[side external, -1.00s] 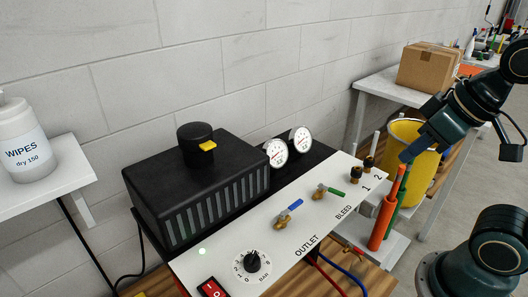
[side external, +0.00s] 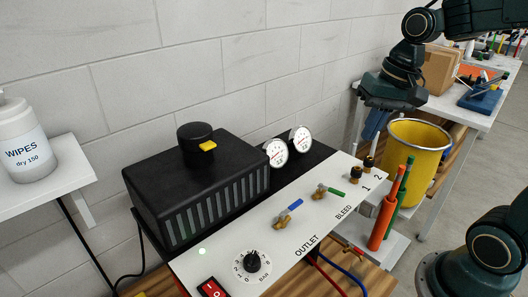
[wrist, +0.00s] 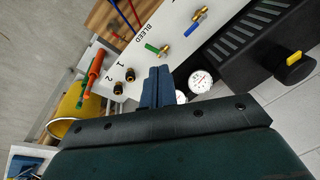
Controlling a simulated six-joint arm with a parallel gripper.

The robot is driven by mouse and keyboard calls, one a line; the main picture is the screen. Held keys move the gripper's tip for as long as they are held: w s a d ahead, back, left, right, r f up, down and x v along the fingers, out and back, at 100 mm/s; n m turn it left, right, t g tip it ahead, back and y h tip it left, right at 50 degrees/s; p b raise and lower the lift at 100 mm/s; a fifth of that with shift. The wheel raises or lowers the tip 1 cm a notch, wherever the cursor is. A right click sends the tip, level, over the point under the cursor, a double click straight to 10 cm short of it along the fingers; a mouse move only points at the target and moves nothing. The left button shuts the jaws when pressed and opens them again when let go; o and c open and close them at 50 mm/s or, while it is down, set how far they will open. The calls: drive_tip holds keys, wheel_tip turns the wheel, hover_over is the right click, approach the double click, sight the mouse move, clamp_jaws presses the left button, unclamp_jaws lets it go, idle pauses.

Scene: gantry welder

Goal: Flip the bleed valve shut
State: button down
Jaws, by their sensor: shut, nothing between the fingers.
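The bleed valve (side external: 320,194) is a small brass valve with a green lever (side external: 336,192) on the white panel, beside the BLEED label. The lever points right from the brass body in the side view. In the wrist view the green lever (wrist: 152,48) lies above and left of my fingertips. My gripper (side external: 372,136) is beyond the panel's far end, with blue fingers pointing down, shut and empty. In the wrist view the fingers (wrist: 158,75) are together. They are apart from the valve.
A blue-levered outlet valve (side external: 290,212) sits nearby on the panel (side external: 225,268). Two gauges (side external: 300,139) stand behind it. Brass fittings (side external: 357,173), orange and green cylinders (side external: 383,222) and a yellow bucket (side external: 415,155) are at the right. A black box (side external: 200,185) stands left.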

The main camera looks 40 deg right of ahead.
sight(331, 190)
drive_tip(key=w+d+f+m+g+y, duration=0.1)
drive_tip(key=w+d+f+m, duration=0.3)
drive_tip(key=d+f, duration=0.2)
drive_tip(key=w+d+f+m+g+y, duration=0.2)
drive_tip(key=w+d+f+m, duration=0.2)
drive_tip(key=d+f+m, duration=0.1)
drive_tip(key=d+f, duration=0.1)
drive_tip(key=d, duration=0.1)
drive_tip(key=shift+d+y, duration=0.3)
drive_tip(key=shift+d, duration=0.05)
drive_tip(key=shift+a, duration=0.1)
drive_tip(key=x, duration=0.9)
drive_tip(key=shift+f, duration=0.1)
drive_tip(key=a, duration=0.2)
drive_tip(key=shift+s+a+f, duration=0.25)
drive_tip(key=shift+s+f, duration=0.05)
drive_tip(key=shift+s+a, duration=0.15)
drive_tip(key=shift+a, duration=0.6)
